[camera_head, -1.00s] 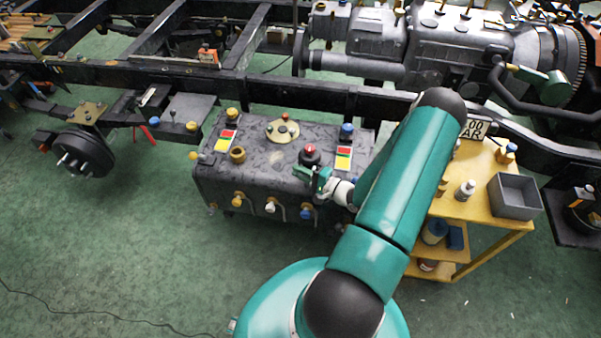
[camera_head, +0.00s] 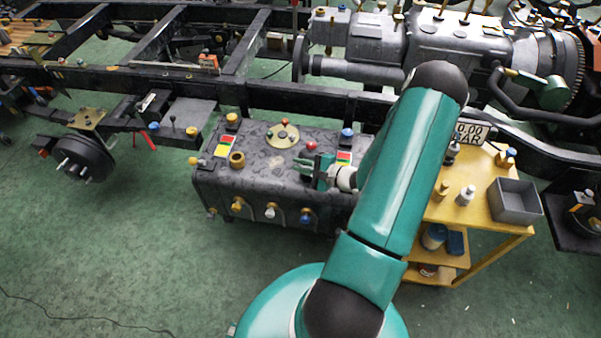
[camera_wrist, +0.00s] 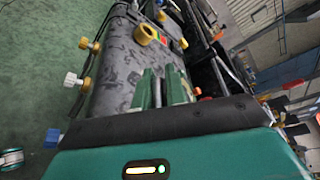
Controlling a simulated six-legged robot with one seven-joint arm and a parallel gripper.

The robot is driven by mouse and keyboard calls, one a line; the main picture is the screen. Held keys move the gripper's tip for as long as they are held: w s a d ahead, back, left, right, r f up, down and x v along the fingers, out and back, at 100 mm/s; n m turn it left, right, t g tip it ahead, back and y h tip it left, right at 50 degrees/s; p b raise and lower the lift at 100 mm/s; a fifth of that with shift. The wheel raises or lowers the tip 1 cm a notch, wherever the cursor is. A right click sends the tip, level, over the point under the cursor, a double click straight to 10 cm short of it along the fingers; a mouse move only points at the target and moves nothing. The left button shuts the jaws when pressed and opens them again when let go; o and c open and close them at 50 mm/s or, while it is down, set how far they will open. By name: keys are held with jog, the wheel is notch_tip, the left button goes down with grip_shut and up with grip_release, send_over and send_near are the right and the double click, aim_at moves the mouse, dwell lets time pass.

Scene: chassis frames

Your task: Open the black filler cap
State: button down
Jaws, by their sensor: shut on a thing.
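The dark grey tank (camera_head: 262,178) stands in the middle of the head view, with several coloured caps on its top and valves along its front. My gripper (camera_head: 317,169) is at the right part of the tank top. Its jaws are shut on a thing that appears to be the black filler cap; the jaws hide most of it. A red round top (camera_head: 311,146) shows just beyond the fingers. In the wrist view the two green fingers (camera_wrist: 162,88) stand over the tank top, and the cap cannot be made out clearly between them.
A brass cap (camera_head: 237,159), a yellow cap (camera_head: 232,121) and a blue cap (camera_head: 347,134) stand on the tank top. A dark chassis rail (camera_head: 290,97) runs behind it. A yellow cart (camera_head: 470,215) with a grey bin (camera_head: 516,202) stands at the right.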

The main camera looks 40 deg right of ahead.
aim_at(306, 151)
jog(key=w+d+r+m+g, duration=0.1)
jog(key=m, duration=0.1)
jog(key=w+d+r+m+g+y, duration=0.1)
jog(key=d+r+m, duration=0.1)
jog(key=w+d+r+m+g+y, duration=0.1)
jog(key=w+d, duration=0.1)
jog(key=shift+d+r+m, duration=0.2)
jog(key=shift+r+m, duration=0.2)
jog(key=shift+w+d+r+m+g+y, duration=0.15)
jog(key=shift+w+d+m+g+y, duration=0.25)
jog(key=shift+w+d+m, duration=0.3)
jog(key=shift+w+d, duration=0.35)
jog(key=shift+d, duration=0.35)
jog(key=c, duration=1.5)
grip_release()
jog(key=shift+w+r, duration=0.1)
jog(key=shift+d, duration=0.1)
jog(key=v, duration=1.3)
jog(key=shift+s+d, duration=0.25)
